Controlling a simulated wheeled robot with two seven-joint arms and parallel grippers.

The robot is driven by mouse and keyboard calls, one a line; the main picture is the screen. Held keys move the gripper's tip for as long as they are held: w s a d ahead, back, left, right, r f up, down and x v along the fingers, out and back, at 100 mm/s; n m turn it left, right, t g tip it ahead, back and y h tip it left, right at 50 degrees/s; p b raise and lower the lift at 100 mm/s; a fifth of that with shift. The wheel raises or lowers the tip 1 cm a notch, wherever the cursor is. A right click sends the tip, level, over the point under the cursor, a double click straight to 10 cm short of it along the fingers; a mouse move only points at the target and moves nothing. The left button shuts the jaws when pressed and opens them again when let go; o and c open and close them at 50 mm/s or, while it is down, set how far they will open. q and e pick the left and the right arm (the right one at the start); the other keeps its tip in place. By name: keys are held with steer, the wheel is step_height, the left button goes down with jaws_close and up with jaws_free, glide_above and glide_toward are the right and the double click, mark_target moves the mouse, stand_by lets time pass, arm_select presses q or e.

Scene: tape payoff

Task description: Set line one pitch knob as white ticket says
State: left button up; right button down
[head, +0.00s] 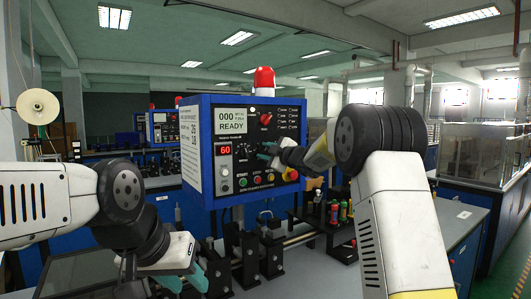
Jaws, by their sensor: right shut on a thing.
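A blue control box (243,190) with a dark panel stands in the middle. Its white screen (230,121) reads 000 and READY, and a red number display (225,150) reads 60. My left gripper (166,283) is open and empty, low at the left.
A red beacon (264,80) tops the box. Black roller stands (247,262) are below it, beside a tray of small coloured bottles (335,212). A white reel (38,106) is at the far left. A clear enclosure (485,165) stands at the right.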

steer(key=shift+n, duration=0.6)
steer(key=shift+f, duration=0.1)
steer(key=c, duration=1)
jaws_free()
steer(key=v, duration=0.8)
